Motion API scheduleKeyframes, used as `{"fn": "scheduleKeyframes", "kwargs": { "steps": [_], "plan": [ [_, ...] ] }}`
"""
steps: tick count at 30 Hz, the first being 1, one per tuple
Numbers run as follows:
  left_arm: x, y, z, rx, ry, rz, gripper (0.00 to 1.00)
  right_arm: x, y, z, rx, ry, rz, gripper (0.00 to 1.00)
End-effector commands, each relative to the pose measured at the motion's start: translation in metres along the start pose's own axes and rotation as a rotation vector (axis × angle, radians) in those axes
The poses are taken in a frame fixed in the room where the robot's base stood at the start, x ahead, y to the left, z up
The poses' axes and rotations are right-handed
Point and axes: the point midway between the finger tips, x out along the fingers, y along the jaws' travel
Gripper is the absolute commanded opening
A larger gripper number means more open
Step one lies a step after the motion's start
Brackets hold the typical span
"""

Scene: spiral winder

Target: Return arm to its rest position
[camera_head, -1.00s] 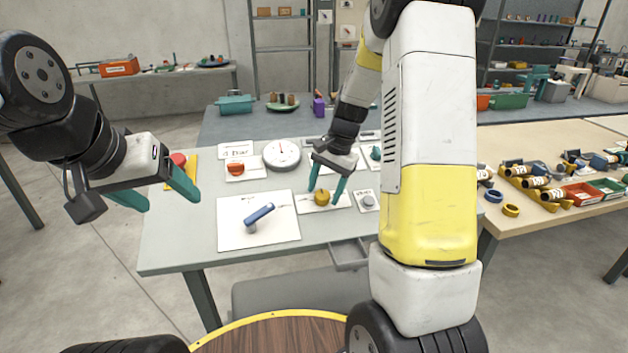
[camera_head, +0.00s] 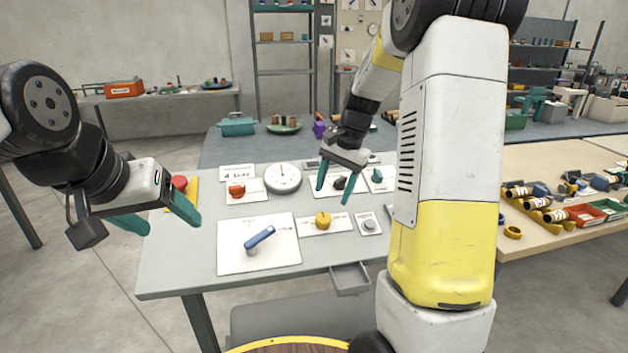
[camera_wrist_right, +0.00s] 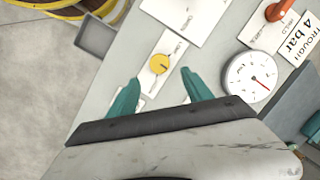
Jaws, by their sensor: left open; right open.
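My right gripper (camera_head: 334,189) is open and empty above the grey table (camera_head: 180,250), up and to the right of the yellow knob (camera_head: 323,219) on its white plate. The yellow knob also shows in the right wrist view (camera_wrist_right: 160,64), beyond the open fingertips (camera_wrist_right: 160,92) and apart from them. My left gripper (camera_head: 166,223) is open and empty over the table's left edge, near the red button (camera_head: 179,183) on its yellow plate. My right arm's white and yellow links hide part of the table's right side.
The table carries a blue lever (camera_head: 260,238), a round white gauge (camera_head: 283,178), an orange-red knob (camera_head: 237,190) and a grey button (camera_head: 369,224). A wooden bench (camera_head: 540,238) with parts and trays stands right. A green bin (camera_head: 237,126) stands behind.

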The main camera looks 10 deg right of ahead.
Motion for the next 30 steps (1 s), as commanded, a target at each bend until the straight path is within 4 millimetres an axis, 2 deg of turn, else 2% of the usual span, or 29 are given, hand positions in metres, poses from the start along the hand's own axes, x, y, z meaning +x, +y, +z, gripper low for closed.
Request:
{"fn": "scheduleKeyframes", "kwargs": {
  "steps": [5,9,15,18,22,26,30],
  "plan": [
    [0.000,0.000,0.000,0.000,0.000,0.000,0.69,-0.030,0.004,0.024,-0.084,0.035,-0.041,0.59],
    [0.000,0.000,0.000,0.000,0.000,0.000,0.69,-0.070,0.015,0.067,-0.234,0.102,-0.094,0.59],
    [0.000,0.000,0.000,0.000,0.000,0.000,0.69,-0.109,0.042,0.134,-0.475,0.226,-0.142,0.59],
    [0.000,0.000,0.000,0.000,0.000,0.000,0.69,-0.118,0.058,0.164,-0.589,0.297,-0.151,0.59],
    [0.000,0.000,0.000,0.000,0.000,0.000,0.69,-0.122,0.077,0.193,-0.707,0.376,-0.147,0.59],
    [0.000,0.000,0.000,0.000,0.000,0.000,0.69,-0.121,0.088,0.209,-0.780,0.427,-0.138,0.59],
    [0.000,0.000,0.000,0.000,0.000,0.000,0.69,-0.120,0.093,0.214,-0.809,0.447,-0.133,0.59]
  ]
}}
